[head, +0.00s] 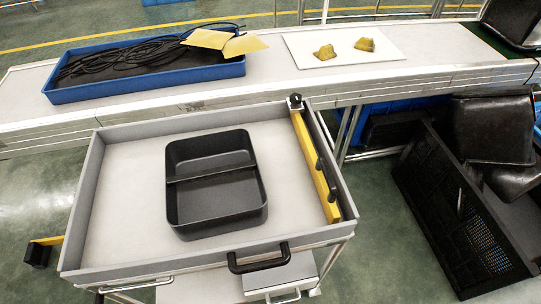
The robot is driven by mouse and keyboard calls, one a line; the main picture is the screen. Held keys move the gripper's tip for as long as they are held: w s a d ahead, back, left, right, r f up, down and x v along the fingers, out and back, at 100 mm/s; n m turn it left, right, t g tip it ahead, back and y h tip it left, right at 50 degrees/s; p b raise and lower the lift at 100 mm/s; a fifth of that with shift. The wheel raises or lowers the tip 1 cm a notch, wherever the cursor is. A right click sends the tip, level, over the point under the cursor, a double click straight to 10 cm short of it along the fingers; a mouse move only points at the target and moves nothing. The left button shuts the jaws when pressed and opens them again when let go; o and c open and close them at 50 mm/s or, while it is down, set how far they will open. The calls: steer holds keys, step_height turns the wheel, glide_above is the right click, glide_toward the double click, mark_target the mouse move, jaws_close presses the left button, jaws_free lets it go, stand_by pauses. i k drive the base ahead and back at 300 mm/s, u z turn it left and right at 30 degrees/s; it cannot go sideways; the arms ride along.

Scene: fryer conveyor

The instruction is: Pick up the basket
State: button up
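The basket appears to be the black rectangular open container (217,222) in the middle of a grey walled tray on a cart (120,205). It is upright and looks empty. A dark bar crosses it from side to side, near the middle. The container stands apart from the tray walls. My gripper does not show in the head view, and nothing is seen touching the container.
A yellow bar with black knobs (312,165) lies along the tray's right side. Behind, a conveyor (265,85) carries a blue bin (85,95) of black cables and a white board (390,50) with yellowish pieces. Black crates (455,205) are piled at right.

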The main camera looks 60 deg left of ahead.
mark_target(214, 185)
steer(key=i, duration=0.45)
steer(key=u, duration=3.6)
steer(key=i, duration=0.5)
